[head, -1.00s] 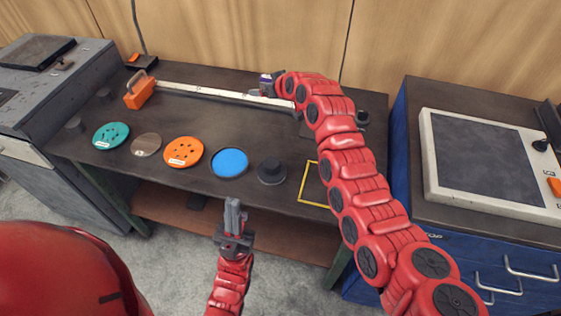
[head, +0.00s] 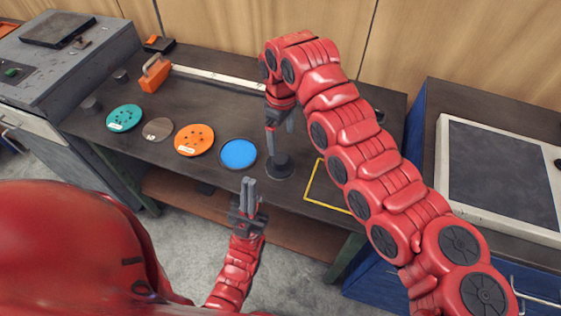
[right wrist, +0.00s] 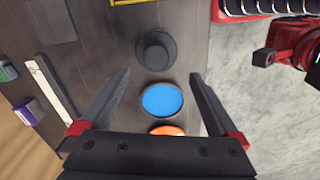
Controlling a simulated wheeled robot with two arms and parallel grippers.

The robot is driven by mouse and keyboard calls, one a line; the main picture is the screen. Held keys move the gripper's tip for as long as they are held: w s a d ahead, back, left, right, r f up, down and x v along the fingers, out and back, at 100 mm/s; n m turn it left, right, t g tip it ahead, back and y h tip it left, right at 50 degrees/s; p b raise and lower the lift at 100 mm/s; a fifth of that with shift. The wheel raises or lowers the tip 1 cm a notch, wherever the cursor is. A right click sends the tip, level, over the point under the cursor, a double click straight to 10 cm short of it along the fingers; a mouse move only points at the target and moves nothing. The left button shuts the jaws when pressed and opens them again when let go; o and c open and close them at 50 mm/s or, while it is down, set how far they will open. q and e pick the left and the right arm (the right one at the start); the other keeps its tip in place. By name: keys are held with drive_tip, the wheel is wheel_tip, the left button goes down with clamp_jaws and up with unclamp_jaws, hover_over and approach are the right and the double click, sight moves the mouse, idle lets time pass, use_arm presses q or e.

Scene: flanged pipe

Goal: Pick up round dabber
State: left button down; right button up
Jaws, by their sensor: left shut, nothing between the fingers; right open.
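The round dabber appears to be the dark round piece with a raised knob (head: 280,166), standing on the dark bench near its front edge. In the right wrist view the dabber (right wrist: 155,50) lies beyond and between my open fingertips, with dark bench around it. My right gripper (head: 280,137) points down just above and behind it, open and empty. My right gripper also frames the right wrist view (right wrist: 160,75). My left gripper (head: 248,184) is shut and empty, pointing up in front of the bench edge. Whether my right fingers touch the dabber is not clear; they look apart.
A blue disc (head: 238,153) lies just left of the dabber, then orange (head: 194,140), brown (head: 158,130) and teal (head: 124,118) discs. A yellow outline (head: 312,182) is to its right.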

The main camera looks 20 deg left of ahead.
drive_tip(key=p, duration=0.2)
hover_over(281, 158)
drive_tip(key=f, duration=0.4)
drive_tip(key=shift+s+d+f, duration=0.15)
drive_tip(key=shift+s+f, duration=0.2)
drive_tip(key=shift+f, duration=0.05)
drive_tip(key=f, duration=0.1)
drive_tip(key=f+p, duration=0.1)
drive_tip(key=f, duration=0.1)
drive_tip(key=f+p, duration=0.1)
drive_tip(key=shift+w+a+f, duration=0.3)
drive_tip(key=shift+w+f, duration=0.1)
drive_tip(key=shift+f, duration=0.35)
drive_tip(key=shift+c, duration=0.2)
clamp_jaws()
drive_tip(key=shift+r, duration=0.1)
